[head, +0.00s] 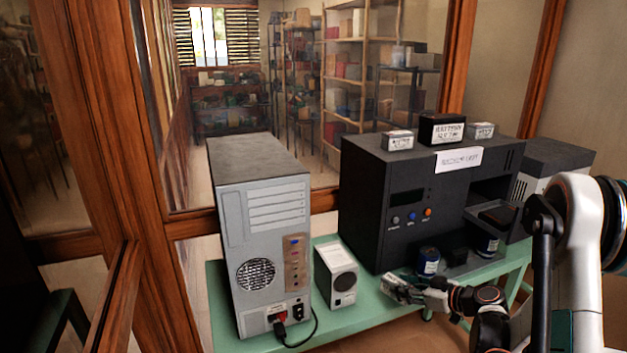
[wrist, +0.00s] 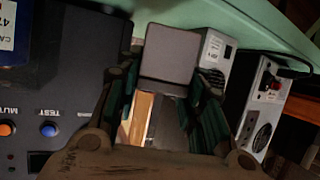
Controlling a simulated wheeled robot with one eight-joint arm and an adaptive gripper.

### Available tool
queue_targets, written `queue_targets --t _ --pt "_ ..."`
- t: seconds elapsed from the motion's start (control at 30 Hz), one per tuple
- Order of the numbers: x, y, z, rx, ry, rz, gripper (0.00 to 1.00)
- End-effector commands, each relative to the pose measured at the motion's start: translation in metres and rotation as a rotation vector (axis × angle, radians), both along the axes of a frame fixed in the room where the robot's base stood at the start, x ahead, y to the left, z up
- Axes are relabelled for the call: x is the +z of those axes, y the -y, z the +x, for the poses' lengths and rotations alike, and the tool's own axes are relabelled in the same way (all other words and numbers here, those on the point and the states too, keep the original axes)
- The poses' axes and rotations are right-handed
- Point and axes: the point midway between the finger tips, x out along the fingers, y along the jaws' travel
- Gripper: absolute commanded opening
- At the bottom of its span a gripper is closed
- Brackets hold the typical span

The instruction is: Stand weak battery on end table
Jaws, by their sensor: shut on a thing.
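My gripper (head: 410,291) is low in front of the black tester, over the front edge of the green table (head: 365,312). In the wrist view its two dark fingers (wrist: 165,95) are shut on a small grey block (wrist: 168,54), gripped by its sides. The block's plain face is toward the wrist camera; no label shows, so I cannot tell whether it is the weak battery. In the head view the fingers and block are small and hard to separate. A dark green table (head: 58,312) stands at the lower left, partly cut off.
The black tester (head: 375,205) bears several small labelled boxes. A grey computer tower (head: 262,230) and small white box (head: 337,274) stand left. A wooden post and glass partition separate the dark table.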

Motion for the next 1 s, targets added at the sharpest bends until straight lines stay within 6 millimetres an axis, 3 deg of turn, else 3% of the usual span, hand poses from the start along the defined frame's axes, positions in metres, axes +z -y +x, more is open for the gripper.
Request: queue_targets --t 0.27,0.6,1.0 --pt "0.057 -0.040 -0.011 -0.121 0.001 0.000 0.00" --pt "0.116 -0.081 -0.044 -0.264 0.002 0.001 0.00" --pt "0.155 -0.103 -0.078 -0.361 0.001 -0.001 0.00"
